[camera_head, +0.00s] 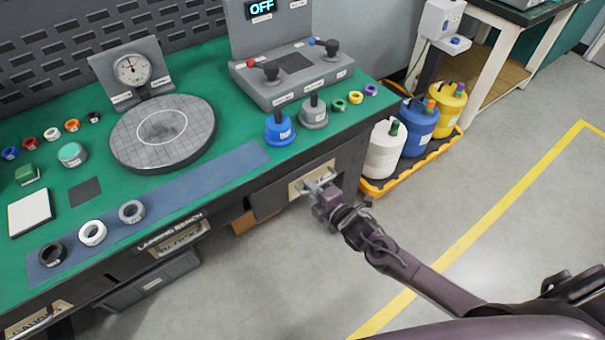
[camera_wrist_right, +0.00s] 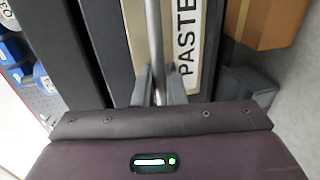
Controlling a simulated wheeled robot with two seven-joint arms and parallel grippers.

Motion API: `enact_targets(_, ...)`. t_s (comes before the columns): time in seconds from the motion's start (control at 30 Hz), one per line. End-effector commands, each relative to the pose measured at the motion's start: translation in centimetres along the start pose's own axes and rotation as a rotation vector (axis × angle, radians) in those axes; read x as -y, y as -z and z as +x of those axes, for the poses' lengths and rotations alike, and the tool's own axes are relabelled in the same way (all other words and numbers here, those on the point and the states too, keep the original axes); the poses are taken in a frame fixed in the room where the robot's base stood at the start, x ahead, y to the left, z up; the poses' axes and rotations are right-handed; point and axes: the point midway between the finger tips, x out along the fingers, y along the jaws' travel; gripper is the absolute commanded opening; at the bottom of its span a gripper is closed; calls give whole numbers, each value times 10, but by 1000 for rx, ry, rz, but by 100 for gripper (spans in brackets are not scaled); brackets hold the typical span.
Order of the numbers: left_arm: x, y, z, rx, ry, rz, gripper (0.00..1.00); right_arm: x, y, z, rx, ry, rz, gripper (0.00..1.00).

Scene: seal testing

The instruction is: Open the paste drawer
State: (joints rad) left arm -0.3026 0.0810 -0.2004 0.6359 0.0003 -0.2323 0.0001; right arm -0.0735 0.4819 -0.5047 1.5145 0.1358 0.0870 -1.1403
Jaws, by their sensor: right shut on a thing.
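The paste drawer (camera_head: 270,201) has a dark front under the right part of the green bench, with a pale label plate and a metal bar handle. My right gripper (camera_head: 317,188) is at this front. In the right wrist view the "PASTE" label (camera_wrist_right: 187,45) stands beside the bar handle (camera_wrist_right: 154,35), and the fingers of my right gripper (camera_wrist_right: 155,87) are on both sides of the bar, shut on it. I cannot tell for sure whether the drawer front stands out from the bench. My left gripper is out of view.
The bench top (camera_head: 215,70) carries a round lapping plate (camera_head: 163,132), rings and two weights near the right end. Another drawer (camera_head: 180,240) is to the left. A yellow tray (camera_head: 374,188) with several containers stands right of the bench. The floor in front is clear.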

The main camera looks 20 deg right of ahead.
Motion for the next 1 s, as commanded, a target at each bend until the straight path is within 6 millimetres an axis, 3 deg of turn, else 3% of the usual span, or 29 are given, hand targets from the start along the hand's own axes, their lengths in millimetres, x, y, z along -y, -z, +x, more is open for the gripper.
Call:
enact_targets(0.1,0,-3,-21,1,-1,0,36,3,0,-35,-1,10,0,0)
enact_targets(0.5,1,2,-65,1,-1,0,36,28,0,-145,-1,10,0,0)
enact_targets(0.8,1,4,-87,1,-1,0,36,45,1,-221,-1,7,0,0)
enact_targets(1.0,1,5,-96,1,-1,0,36,53,0,-258,0,4,0,0)
